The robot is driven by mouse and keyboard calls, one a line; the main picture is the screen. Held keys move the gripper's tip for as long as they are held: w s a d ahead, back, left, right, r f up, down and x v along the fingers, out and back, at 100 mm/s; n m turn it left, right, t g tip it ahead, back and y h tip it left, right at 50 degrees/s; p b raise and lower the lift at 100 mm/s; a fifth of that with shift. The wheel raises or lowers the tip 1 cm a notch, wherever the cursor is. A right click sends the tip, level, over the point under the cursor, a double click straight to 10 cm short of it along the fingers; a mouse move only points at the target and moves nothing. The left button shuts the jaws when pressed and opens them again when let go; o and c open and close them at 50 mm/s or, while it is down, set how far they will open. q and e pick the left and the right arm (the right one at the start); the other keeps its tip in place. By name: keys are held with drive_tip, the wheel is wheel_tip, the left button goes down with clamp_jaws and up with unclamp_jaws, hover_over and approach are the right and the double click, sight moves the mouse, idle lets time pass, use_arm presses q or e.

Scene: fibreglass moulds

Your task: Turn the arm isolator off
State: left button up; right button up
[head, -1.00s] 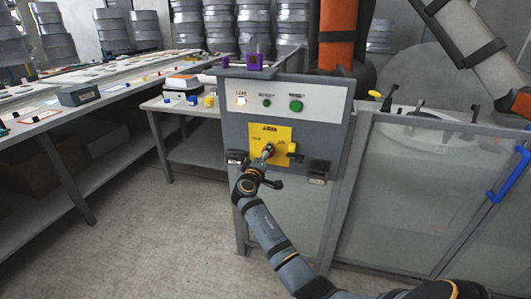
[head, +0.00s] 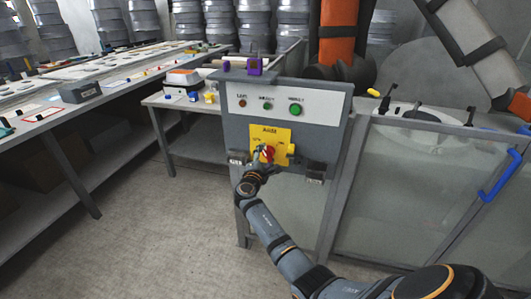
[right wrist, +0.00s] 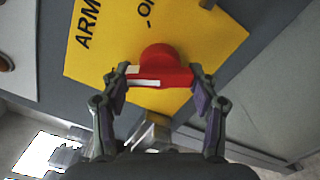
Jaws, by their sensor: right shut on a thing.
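The arm isolator is a red rotary handle (head: 267,153) on a yellow plate (head: 284,134) on the front of the grey control cabinet. In the right wrist view the red handle (right wrist: 160,62) sits between my fingers, with a white mark along its bar. The yellow plate (right wrist: 205,35) reads "ARM" and part of "ON" there. My right gripper (head: 259,160) is shut on the handle, its fingers at both ends of the bar (right wrist: 162,84). My left gripper is not in view.
The cabinet's upper panel (head: 325,102) has a dark lamp (head: 242,103) and two green ones (head: 296,110). Black latch-like parts (head: 314,171) flank the plate. A fence with a blue handle (head: 488,188) stands right; a workbench (head: 60,105) runs left. An orange-sleeved machine arm (head: 338,30) hangs behind.

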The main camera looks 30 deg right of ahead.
drive_tip(key=shift+n+p, duration=0.7)
drive_tip(key=shift+n, duration=0.8)
drive_tip(key=shift+f, duration=0.1)
drive_tip(key=o, duration=1.2)
drive_tip(key=shift+c, duration=0.2)
drive_tip(key=v, duration=1.2)
